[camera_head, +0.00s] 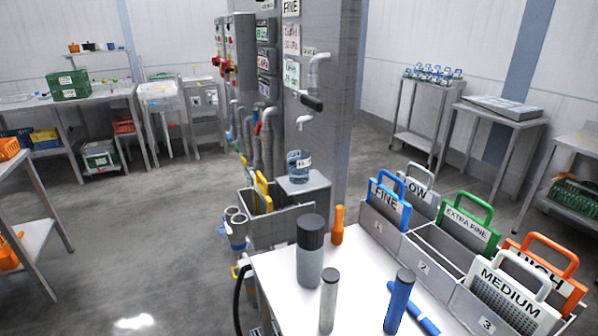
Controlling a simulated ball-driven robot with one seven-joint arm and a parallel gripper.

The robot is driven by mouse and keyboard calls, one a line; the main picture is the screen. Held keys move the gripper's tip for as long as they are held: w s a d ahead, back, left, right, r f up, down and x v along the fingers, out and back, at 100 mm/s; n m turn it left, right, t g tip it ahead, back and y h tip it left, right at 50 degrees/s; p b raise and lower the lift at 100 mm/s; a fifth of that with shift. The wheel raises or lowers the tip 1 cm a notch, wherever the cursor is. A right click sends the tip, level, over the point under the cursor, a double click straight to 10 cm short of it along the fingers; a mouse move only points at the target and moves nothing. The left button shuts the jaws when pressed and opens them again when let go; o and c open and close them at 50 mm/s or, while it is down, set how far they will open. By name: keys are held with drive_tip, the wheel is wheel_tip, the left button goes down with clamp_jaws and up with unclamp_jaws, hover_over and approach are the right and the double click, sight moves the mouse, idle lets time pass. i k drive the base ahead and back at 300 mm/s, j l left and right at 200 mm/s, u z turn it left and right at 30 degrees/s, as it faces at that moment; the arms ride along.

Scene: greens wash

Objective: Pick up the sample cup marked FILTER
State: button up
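A clear bluish cup (298,167) with a small white label stands on a small grey stand (303,187) below a wall tap, near the middle of the view. The writing on its label is too small to read, so I cannot tell whether it says FILTER. Several small clear containers with blue parts (433,73) stand together on a table at the back right; any marks on them are too small to read. My gripper is not in view.
A grey pillar (338,130) rises behind the cup. Open floor (150,230) lies at left.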

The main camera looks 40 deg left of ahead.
sight(299, 168)
drive_tip(key=j+u, duration=0.1)
drive_tip(key=u, duration=0.3)
drive_tip(key=i+j+u, duration=0.1)
drive_tip(key=u, duration=0.35)
drive_tip(key=j+u, duration=0.1)
drive_tip(key=u, duration=0.3)
drive_tip(key=i+l, duration=0.05)
